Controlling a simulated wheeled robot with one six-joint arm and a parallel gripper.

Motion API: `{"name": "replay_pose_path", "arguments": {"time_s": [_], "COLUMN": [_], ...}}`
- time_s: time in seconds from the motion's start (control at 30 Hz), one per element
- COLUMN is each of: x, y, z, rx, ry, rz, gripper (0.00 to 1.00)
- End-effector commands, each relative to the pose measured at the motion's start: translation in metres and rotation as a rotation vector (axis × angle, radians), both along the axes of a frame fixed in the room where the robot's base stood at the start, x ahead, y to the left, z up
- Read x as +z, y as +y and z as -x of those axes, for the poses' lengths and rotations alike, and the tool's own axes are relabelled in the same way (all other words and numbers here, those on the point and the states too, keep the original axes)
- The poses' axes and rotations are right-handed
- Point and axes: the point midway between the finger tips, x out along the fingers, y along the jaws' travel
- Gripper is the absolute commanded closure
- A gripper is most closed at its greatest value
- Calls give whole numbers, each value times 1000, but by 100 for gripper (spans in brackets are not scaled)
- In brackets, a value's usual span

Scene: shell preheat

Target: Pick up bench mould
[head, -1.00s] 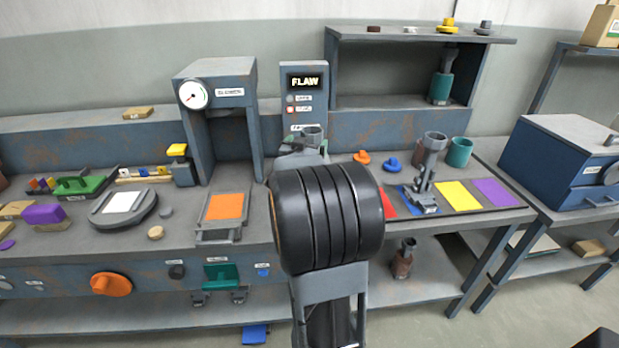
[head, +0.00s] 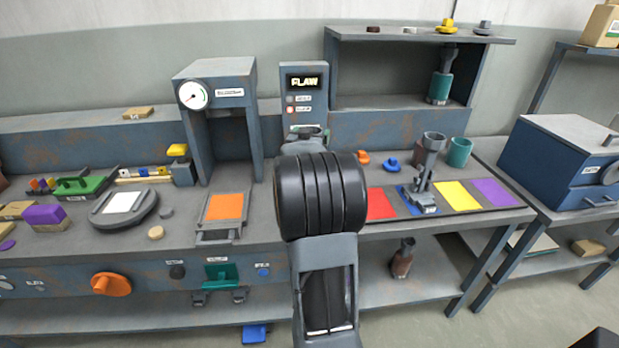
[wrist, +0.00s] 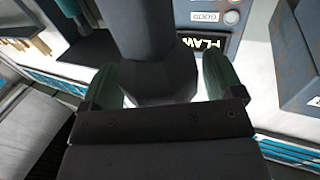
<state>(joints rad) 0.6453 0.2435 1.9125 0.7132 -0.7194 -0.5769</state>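My gripper (wrist: 163,82) has its two dark green fingers on either side of a dark grey mould (wrist: 150,40), a column with a wider faceted part. The fingers look closed against that part. In the head view my own arm hides the fingers, and only the mould's grey round rim (head: 304,132) shows above the wrist, in front of the FLAW display box (head: 305,100).
A red mat (head: 381,204), yellow mat (head: 457,196) and purple mat (head: 495,192) lie on the right of the bench. A teal cup (head: 459,152) stands behind. A gauge press (head: 217,85) rises on the left. A blue cabinet (head: 560,165) stands far right.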

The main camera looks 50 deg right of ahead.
Motion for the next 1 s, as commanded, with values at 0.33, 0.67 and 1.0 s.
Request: {"name": "replay_pose_path", "arguments": {"time_s": [0.33, 0.67, 1.0], "x": [0, 0, 2], "y": [0, 0, 0], "z": [0, 0, 0], "rx": [0, 0, 0], "ry": [0, 0, -2], "rz": [0, 0, 2], "gripper": [47, 79, 100]}}
